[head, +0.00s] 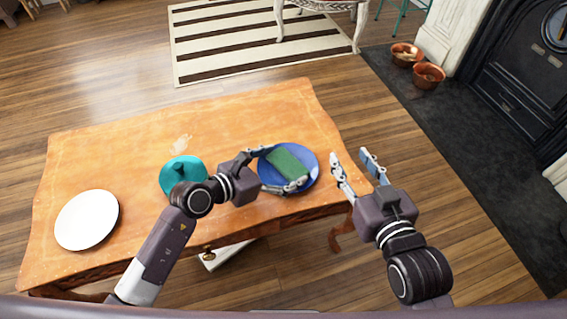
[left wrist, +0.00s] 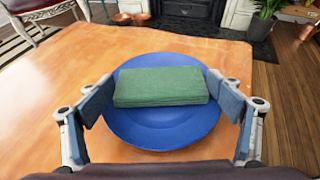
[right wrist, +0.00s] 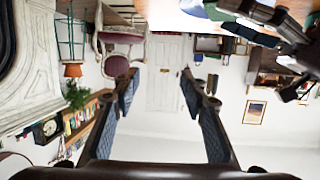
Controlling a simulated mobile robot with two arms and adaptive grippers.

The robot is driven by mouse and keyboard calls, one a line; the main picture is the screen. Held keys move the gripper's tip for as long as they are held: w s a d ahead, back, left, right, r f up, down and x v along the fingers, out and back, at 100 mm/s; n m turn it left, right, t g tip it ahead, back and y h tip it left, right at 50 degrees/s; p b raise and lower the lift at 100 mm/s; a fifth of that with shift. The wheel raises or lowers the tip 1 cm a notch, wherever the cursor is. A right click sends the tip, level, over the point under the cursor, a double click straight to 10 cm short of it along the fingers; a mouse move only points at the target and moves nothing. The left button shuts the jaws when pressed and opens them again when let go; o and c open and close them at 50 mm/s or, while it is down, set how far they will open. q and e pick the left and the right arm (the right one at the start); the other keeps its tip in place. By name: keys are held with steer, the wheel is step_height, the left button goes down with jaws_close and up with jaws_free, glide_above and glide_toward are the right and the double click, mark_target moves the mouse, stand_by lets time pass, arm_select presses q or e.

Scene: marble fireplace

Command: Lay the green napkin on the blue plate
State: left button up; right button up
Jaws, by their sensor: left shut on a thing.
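The green napkin (head: 287,162), a folded block, is between the fingers of my left gripper (head: 286,168). The blue plate (head: 309,158) is directly beneath it, near the table's right end. In the left wrist view the napkin (left wrist: 160,86) lies across the upper middle of the plate (left wrist: 160,128), inside its rim. The fingers (left wrist: 160,83) are at its two short ends, shut on it. I cannot tell whether its underside touches the plate. My right gripper (head: 350,155) is open and empty, right of the plate; its fingers (right wrist: 160,75) are also apart in the right wrist view.
The wooden table (head: 120,150) also holds a teal round thing (head: 182,168), partly hidden by my left arm, and a white plate (head: 87,220) at the left. Copper bowls (head: 429,75) stand on the dark hearth. The table's back is mostly clear.

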arm_select(q)
steer(key=o, duration=0.9)
steer(key=shift+o, duration=0.2)
steer(key=shift+r, duration=0.1)
steer(key=shift+r, duration=0.15)
steer(key=p+v, duration=0.2)
steer(key=v, duration=0.9)
steer(key=shift+s+a+r+p, duration=0.25)
steer(key=shift+a+p, duration=0.05)
steer(key=shift+a, duration=0.1)
arm_select(e)
steer(key=s+d+f+g+h, duration=0.2)
steer(key=s+f+g, duration=0.4)
steer(key=f, duration=0.5)
steer(key=shift+s+d+g, duration=0.4)
steer(key=shift+s+d, duration=0.4)
steer(key=shift+s, duration=0.6)
